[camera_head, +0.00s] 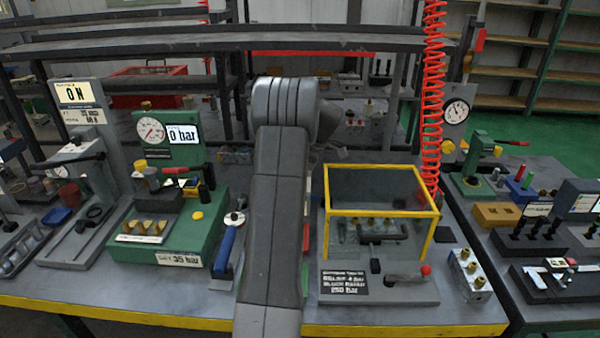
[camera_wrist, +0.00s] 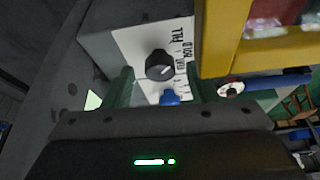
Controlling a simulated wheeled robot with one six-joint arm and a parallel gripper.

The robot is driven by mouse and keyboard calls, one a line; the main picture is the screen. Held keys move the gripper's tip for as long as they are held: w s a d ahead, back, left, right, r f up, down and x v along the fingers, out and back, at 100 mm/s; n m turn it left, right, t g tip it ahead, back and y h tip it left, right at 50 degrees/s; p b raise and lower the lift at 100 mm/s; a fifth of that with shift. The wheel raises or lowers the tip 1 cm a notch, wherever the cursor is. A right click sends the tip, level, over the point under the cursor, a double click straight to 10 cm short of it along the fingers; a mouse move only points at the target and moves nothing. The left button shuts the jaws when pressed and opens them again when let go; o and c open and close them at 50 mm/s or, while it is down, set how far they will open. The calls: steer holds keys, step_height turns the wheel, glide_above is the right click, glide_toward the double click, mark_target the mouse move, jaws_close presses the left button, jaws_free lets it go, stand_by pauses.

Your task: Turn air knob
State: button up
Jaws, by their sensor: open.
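The black round knob (camera_wrist: 158,66) with a white pointer mark shows in the wrist view. It sits on a white panel (camera_wrist: 130,45) on a grey block, with printed words beside it, of which FILL and HOLD can be read. The pointer aims toward the lettering side. My gripper (camera_wrist: 161,82) is open, its two green fingers apart on the left and right of the knob's near side. I cannot tell whether they touch it. A blue part (camera_wrist: 169,97) shows between the fingers, just below the knob. In the head view my arm hides the knob and gripper.
A yellow frame (camera_wrist: 222,35) stands close to the right finger in the wrist view. In the head view, a yellow-edged clear box (camera_head: 382,214) stands right of my arm, and a green gauge stand (camera_head: 180,238) stands left. A red coiled hose (camera_head: 432,90) hangs behind the box.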

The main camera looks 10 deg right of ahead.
steer(key=v, duration=1.3)
steer(key=shift+d+r, duration=0.25)
steer(key=shift+r, duration=0.05)
steer(key=x, duration=1.4)
steer(key=shift+a+r, duration=0.1)
steer(key=shift+a, duration=0.05)
